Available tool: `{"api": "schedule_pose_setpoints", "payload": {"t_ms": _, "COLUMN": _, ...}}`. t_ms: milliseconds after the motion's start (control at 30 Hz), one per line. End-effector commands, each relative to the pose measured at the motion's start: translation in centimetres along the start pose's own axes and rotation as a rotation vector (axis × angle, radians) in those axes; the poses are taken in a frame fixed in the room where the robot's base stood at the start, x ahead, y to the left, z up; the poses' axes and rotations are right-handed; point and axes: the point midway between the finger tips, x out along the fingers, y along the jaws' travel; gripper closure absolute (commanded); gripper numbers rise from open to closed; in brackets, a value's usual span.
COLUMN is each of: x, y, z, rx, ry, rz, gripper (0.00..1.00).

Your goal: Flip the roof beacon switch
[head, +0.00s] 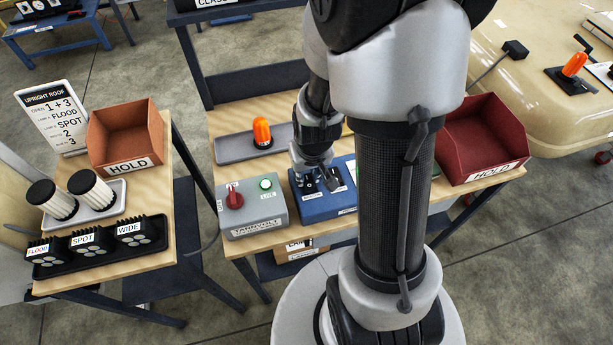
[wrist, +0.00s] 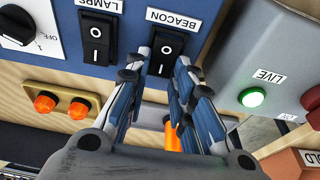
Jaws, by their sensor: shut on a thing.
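The black beacon rocker switch (wrist: 166,49), marked O and I, is on a blue panel (wrist: 125,62) under a BEACON label (wrist: 173,19). In the wrist view my gripper (wrist: 164,66) has its fingertips at both sides of the rocker's lower part, shut on it. The fingers partly cover the switch's edges. In the head view my gripper (head: 322,184) is over the blue box (head: 323,206), and the switch cannot be made out there.
A LAMPS rocker (wrist: 95,40) and a black rotary knob (wrist: 18,40) share the panel. A grey box (head: 254,216) with a red knob and lit green LIVE lamp stands close beside.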

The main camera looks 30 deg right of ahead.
Motion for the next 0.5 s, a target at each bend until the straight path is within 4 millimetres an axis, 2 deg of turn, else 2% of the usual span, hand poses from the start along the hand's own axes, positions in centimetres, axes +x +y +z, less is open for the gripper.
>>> {"api": "schedule_pose_setpoints", "payload": {"t_ms": 33, "x": 0.49, "y": 0.01, "z": 0.09, "rx": 0.001, "ry": 0.030, "rz": 0.000, "gripper": 1.00}}
{"api": "schedule_pose_setpoints", "payload": {"t_ms": 500, "x": 0.06, "y": 0.03, "z": 0.34, "rx": 0.000, "ry": 0.184, "rz": 0.001, "gripper": 1.00}}
